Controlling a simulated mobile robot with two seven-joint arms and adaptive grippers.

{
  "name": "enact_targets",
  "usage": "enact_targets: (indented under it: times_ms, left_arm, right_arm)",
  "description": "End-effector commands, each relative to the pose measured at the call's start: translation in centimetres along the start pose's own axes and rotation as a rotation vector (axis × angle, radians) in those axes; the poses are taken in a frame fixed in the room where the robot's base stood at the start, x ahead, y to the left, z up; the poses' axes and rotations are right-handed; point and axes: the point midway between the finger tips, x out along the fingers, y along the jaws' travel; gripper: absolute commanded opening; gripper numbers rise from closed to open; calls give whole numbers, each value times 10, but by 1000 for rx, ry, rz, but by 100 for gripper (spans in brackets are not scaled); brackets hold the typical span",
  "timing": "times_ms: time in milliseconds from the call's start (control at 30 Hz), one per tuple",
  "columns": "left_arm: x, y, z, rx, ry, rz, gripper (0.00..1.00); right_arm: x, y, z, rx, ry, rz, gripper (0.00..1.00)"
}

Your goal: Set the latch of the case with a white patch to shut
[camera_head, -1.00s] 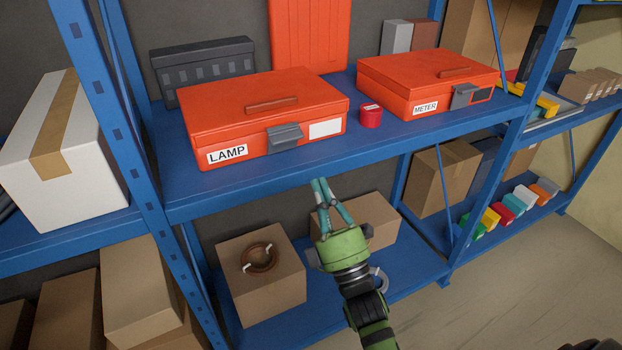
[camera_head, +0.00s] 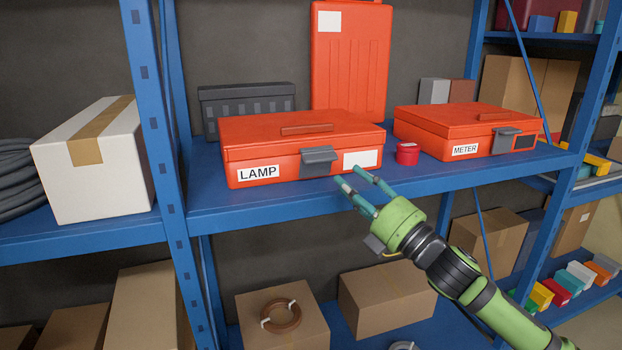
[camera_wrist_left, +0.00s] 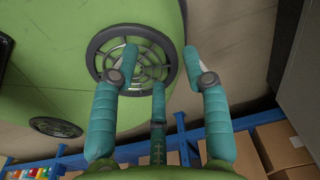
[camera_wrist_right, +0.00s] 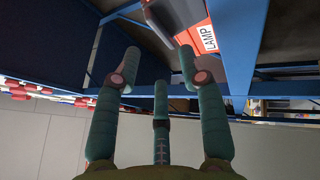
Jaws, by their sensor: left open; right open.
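The red case labelled LAMP (camera_head: 240,157) lies on the blue shelf with a white patch (camera_head: 361,159) on its front, right of its grey latch (camera_head: 319,161). The latch plate appears to stand out from the front face. In the right wrist view the LAMP case (camera_wrist_right: 193,18) and its latch (camera_wrist_right: 157,22) show beyond the fingers. My right gripper (camera_head: 351,177) is open and empty, just in front of the case, below and right of the latch. I see no contact. My left gripper (camera_wrist_left: 161,52) is open and empty, only in the left wrist view.
The red METER case (camera_head: 430,136) with a black patch stands to the right. A red roll (camera_head: 407,154) sits between the cases. An upright red case (camera_head: 350,60) and a dark box (camera_head: 247,105) stand behind. The blue shelf's front edge (camera_head: 240,217) runs below; a post rises at left.

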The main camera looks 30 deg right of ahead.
Motion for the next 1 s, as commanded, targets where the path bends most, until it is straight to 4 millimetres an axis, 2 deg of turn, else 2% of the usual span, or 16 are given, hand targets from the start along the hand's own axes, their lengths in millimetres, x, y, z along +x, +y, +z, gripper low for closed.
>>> enact_targets:
  times_ms: [200,600,800,1000]
  left_arm:
    - [-6,-3,-18,0,31,-3,46]
    - [-20,-2,-12,0,18,-3,46]
    - [-22,-2,-8,0,11,-3,46]
    - [-22,-2,-8,0,10,-3,46]
  right_arm:
    - [17,4,1,0,-1,3,41]
    - [61,4,1,-1,-1,2,41]
    - [69,2,0,-1,0,0,41]
    - [70,1,0,-2,0,-1,41]
